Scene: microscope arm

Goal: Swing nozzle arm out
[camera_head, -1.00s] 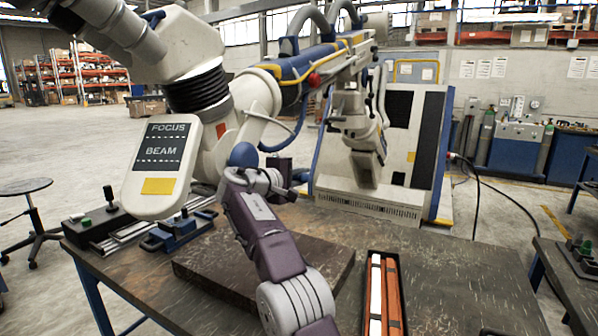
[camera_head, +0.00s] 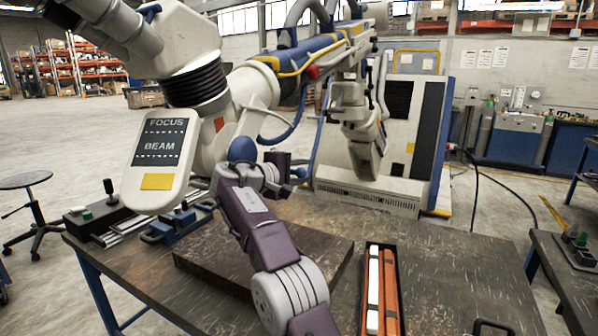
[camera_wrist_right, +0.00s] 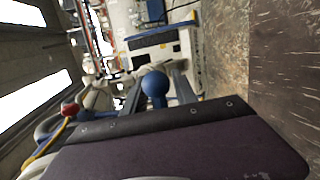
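The microscope stand's white head carries a FOCUS/BEAM panel (camera_head: 160,152) at the left of the head view. Its long blue-and-white upper arm (camera_head: 315,62) runs to the right, and a white end unit (camera_head: 364,130) hangs from it. A blue ball (camera_head: 243,149) shows just behind my right wrist. My left gripper is not in view.
A dark slab (camera_head: 240,262) lies on the worktable (camera_head: 440,265) below my right arm. A black tray (camera_head: 401,310) with orange and white bars is right of it. A control box (camera_head: 97,216) with levers stands at the left. A white-and-blue cabinet (camera_head: 432,120) stands behind.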

